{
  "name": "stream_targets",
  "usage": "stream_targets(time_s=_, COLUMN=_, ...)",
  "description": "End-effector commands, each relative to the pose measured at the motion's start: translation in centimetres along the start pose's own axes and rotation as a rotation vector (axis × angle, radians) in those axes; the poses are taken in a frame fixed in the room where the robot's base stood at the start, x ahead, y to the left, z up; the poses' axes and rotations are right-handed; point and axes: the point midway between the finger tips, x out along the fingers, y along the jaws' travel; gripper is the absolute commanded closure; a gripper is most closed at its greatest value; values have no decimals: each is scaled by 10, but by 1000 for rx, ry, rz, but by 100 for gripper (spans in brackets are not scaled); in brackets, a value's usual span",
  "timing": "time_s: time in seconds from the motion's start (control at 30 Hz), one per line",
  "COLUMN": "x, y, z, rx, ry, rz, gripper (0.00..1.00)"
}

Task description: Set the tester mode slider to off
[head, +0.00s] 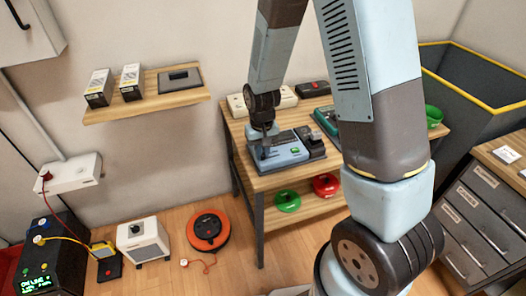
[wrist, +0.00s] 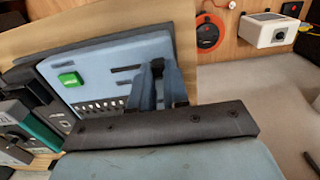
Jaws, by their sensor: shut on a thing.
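The tester (head: 281,155) is a light blue-grey panel on a dark base on the wooden table. It fills the upper left of the wrist view (wrist: 115,62), with a green button (wrist: 70,79) and a row of small ports along its near edge. My gripper (head: 268,132) reaches down onto the panel's back left part. In the wrist view my gripper (wrist: 158,86) has its two blue fingers shut around a small black slider knob (wrist: 157,65) near the panel's right end. The fingers partly hide the knob and its slot. The slider's markings cannot be read.
Black and teal devices (wrist: 42,130) stand close beside the tester. Green (head: 287,201) and red (head: 326,185) cable rolls lie on the table's lower shelf. An orange cable reel (head: 208,231) and a white box (head: 144,240) stand on the floor to the left.

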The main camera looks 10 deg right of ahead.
Motion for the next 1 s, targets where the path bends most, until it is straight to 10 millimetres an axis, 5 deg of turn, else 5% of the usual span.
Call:
stream_targets(time_s=0.3, x=0, y=-2, z=0, rx=-3, ry=1, rz=-3, gripper=58)
stream_targets(time_s=0.67, x=-6, y=-1, z=-1, rx=-1, ry=3, rz=-3, gripper=58)
stream_targets(time_s=1.0, x=-54, y=-1, z=-2, rx=-2, ry=5, rz=-3, gripper=58)
